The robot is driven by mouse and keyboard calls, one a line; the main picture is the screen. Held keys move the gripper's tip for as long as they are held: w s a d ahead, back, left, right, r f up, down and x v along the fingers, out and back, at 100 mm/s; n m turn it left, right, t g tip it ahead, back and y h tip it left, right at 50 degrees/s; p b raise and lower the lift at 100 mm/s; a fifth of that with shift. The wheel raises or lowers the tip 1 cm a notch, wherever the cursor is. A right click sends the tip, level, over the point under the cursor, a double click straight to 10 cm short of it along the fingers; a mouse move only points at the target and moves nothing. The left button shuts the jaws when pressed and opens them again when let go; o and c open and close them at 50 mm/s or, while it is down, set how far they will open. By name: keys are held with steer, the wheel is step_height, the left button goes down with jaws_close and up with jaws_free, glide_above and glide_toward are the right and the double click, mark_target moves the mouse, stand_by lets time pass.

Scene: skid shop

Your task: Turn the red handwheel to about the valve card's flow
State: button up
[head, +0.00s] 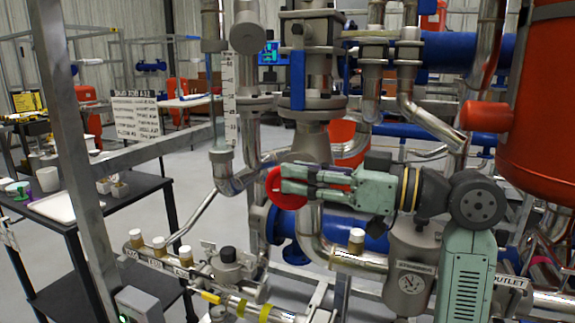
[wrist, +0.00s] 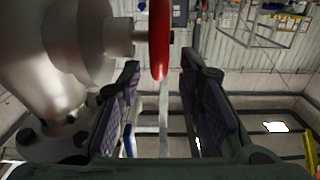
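The red handwheel (head: 275,190) is in the middle of the head view, partly hidden behind my gripper's fingers. In the wrist view the handwheel (wrist: 159,38) shows edge-on as a thin red rim, on a short stem from a grey metal valve body (wrist: 80,45). My gripper (head: 288,179) reaches in from the right. In the wrist view my gripper (wrist: 160,64) is open, with one dark finger on each side of the rim's line. The rim lies between or just beyond the fingertips; I cannot tell if either finger touches it. No card's flow value is readable.
A white sign (head: 136,116) hangs at the left; its small lines are unreadable. A vertical tube with a white scale (head: 229,100) stands left of the valve. Pipes surround the handwheel, with a large red tank (head: 545,110) at the right.

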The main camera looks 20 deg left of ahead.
steer(key=shift+a, duration=1.5)
steer(key=shift+c, duration=0.3)
jaws_close()
